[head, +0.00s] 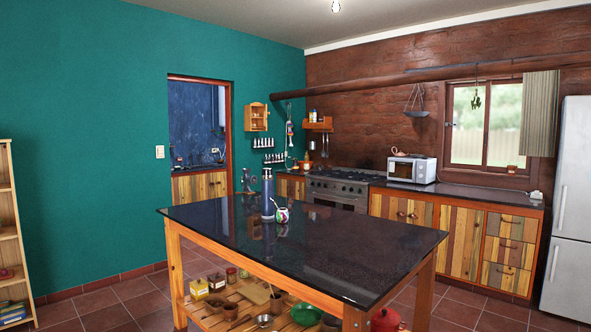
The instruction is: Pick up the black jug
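No object is clearly recognisable as a black jug in the head view. A tall, slim dark blue flask (268,195) stands upright on the black top of the island table (340,253), near its far edge. A small patterned cup with a straw (282,214) stands just right of the flask. A dark metal object (247,181) shows behind the flask, at the table's far edge; its exact shape and support are hard to tell. Neither of my grippers is in view.
A stove (338,190), counter with white microwave (411,169) and fridge (570,200) stand behind. Tiled floor is open at left.

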